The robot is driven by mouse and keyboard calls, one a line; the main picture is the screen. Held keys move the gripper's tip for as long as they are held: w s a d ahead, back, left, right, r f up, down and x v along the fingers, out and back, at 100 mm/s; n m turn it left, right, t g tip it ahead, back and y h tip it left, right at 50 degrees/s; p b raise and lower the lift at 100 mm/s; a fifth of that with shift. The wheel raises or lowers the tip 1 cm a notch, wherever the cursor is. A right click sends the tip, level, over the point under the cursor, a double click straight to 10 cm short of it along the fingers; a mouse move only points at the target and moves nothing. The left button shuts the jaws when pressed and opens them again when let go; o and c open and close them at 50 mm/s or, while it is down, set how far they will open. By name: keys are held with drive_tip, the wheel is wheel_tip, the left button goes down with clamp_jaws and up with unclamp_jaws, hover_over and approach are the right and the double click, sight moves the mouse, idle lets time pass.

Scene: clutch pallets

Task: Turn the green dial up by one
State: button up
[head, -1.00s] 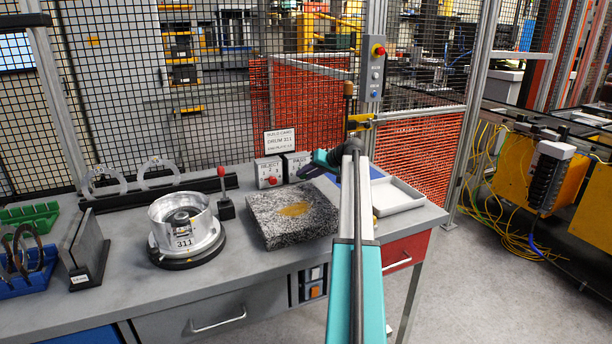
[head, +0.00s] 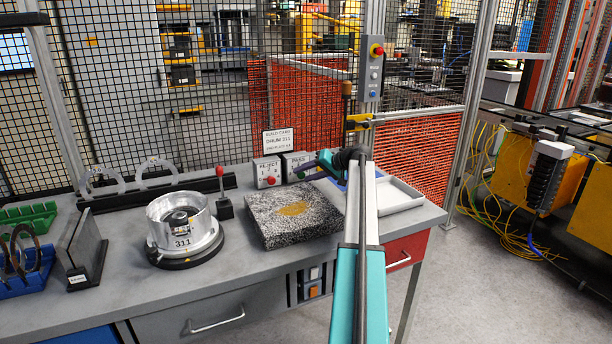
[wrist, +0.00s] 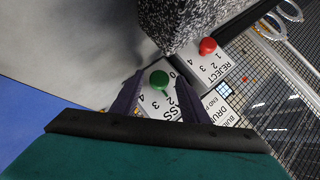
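The green dial (wrist: 158,79) is a round knob on the white PASS box (wrist: 158,103), which has numbers around it. In the wrist view my gripper (wrist: 158,78) is open, with one purple finger on each side of the green dial. I cannot tell whether either finger touches it, and the dial's exact setting is hard to read. In the head view the PASS box (head: 296,160) stands at the back of the bench, and my gripper (head: 302,174) is in front of it, hiding most of the dial.
The REJECT box (head: 266,168) with its red dial (wrist: 207,46) stands right beside the PASS box. A speckled granite block (head: 290,232) lies close in front. A white tray (head: 408,192) is to the right, and a red-knobbed lever (head: 224,206) to the left. A mesh fence is behind.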

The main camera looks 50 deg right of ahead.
drive_tip(key=shift+s, duration=0.2)
drive_tip(key=b+v, duration=0.1)
drive_tip(key=v, duration=1.2)
drive_tip(key=shift+s+d, duration=0.2)
drive_tip(key=shift+s, duration=0.05)
drive_tip(key=shift+r, duration=0.1)
idle(0.3)
